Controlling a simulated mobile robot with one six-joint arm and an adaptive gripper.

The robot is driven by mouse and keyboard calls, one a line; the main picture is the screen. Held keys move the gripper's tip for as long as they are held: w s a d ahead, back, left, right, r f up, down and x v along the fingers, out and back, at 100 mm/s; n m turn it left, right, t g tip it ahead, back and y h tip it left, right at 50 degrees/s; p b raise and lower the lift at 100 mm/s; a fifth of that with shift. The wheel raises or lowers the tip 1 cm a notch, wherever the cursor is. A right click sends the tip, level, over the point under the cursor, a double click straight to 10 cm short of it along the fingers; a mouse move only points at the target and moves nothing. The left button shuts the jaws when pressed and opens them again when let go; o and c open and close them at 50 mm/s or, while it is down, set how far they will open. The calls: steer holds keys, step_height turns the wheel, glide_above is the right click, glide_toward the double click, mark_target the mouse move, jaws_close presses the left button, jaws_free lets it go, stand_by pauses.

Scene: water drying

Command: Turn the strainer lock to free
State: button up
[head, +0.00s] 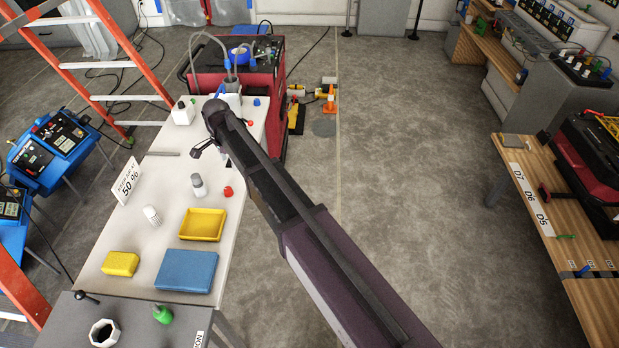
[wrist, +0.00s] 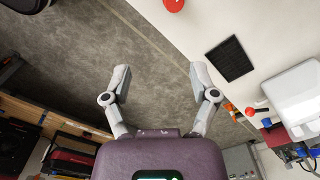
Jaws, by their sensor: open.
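I cannot tell which part is the strainer lock. The fingers touch none of these.
The table holds a yellow tray (head: 202,224), a blue sponge (head: 186,271), a yellow sponge (head: 120,264), a grey-capped bottle (head: 198,186), a red cap (head: 228,191) and a sign (head: 127,184). A red cart (head: 272,100) stands behind. The floor to the right is clear.

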steer(key=s+d+f+n+b, duration=0.1)
steer(key=s+d+n, duration=0.1)
steer(key=d, duration=1)
steer(key=s+d+f+n+b, duration=0.1)
steer(key=s+d+n, duration=0.2)
steer(key=d, duration=1)
steer(key=shift+s+f, duration=0.25)
steer(key=shift+s, duration=0.2)
steer(key=s+d+n, duration=0.4)
steer(key=s+d, duration=0.7)
steer(key=d, duration=0.4)
steer(key=shift+d, duration=0.2)
